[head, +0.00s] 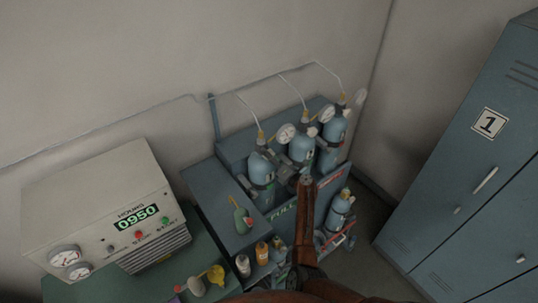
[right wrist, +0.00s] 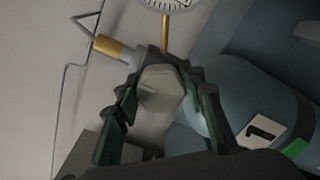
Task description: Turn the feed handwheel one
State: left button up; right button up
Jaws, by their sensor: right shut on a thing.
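In the right wrist view, a pale grey, faceted handwheel (right wrist: 158,90) sits on a dark valve body. My right gripper (right wrist: 160,84) has its two dark fingers closed around it, one on each side. A blue-grey cylinder (right wrist: 215,100) with a white label "1" lies to the right. In the head view, my right arm reaches up from the bottom to the rack, and the right gripper (head: 306,178) is by the front of the cylinders; its fingers are hard to make out there. My left gripper is not in view.
Three blue cylinders, including a middle one (head: 302,148), stand in the rack with gauges and thin hoses. A beige console (head: 100,205) reading 0950 is at left. Small bottles and a blue cylinder (head: 340,208) stand low. A locker (head: 460,180) marked "1" is at right.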

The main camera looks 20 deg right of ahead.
jog(key=o, duration=1.2)
jog(key=shift+c, duration=0.2)
jog(key=v, duration=0.7)
jog(key=shift+s, duration=0.25)
jog(key=shift+d, duration=0.1)
